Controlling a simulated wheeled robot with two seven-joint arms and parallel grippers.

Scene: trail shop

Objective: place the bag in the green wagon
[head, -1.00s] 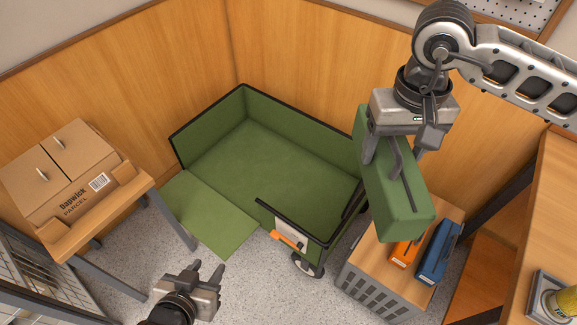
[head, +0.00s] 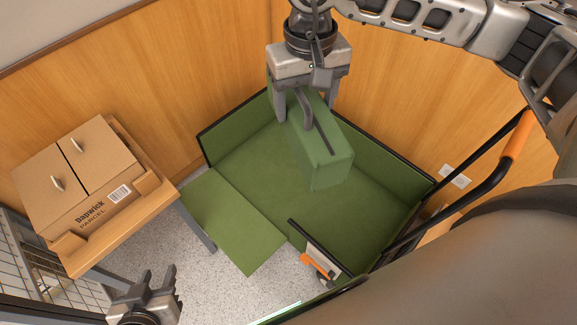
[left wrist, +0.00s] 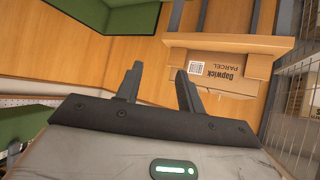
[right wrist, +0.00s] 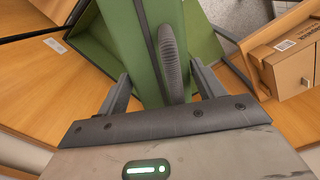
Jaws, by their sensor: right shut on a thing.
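The green bag (head: 322,160) hangs from my right gripper (head: 305,108), which is shut on it near its grey handle. In the head view the bag overlaps the back part of the green wagon (head: 255,185); it appears held above the wagon bed. The right wrist view shows the bag (right wrist: 145,50) and its handle between the fingers, with part of the wagon (right wrist: 205,45) behind. The wagon's near-left panel is folded down flat. My left gripper (head: 150,282) is open and empty, at the lower left, apart from the wagon.
The wagon's black handle with an orange grip (head: 516,135) rises at the right. Wooden wall panels (head: 180,70) close off the back. Speckled floor (head: 205,285) is free in front of the folded panel.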

